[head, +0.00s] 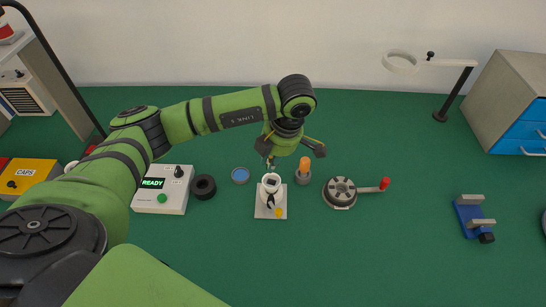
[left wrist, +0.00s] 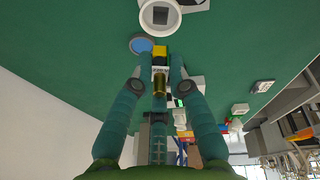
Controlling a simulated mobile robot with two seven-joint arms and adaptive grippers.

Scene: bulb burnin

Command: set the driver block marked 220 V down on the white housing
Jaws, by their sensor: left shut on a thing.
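The white housing (head: 271,183) is a round, cup-like part with a dark square inside. It stands on a pale plate (head: 262,212) near the middle of the bench. It also shows at the top of the left wrist view (left wrist: 159,14). My left gripper (head: 271,160) is just behind the housing in the head view, pointing down. In the left wrist view it is shut on a small driver block (left wrist: 160,70), yellow and with a white marked label too small to read surely. The block is apart from the housing in that view. In the head view the gripper mostly hides it. My right gripper is out of view.
A blue disc (head: 240,175), a black ring (head: 203,187) and a READY box (head: 160,197) lie to the left. An orange-topped grey holder (head: 304,178) and a round fixture with a red-knobbed crank (head: 341,190) stand close on the right.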

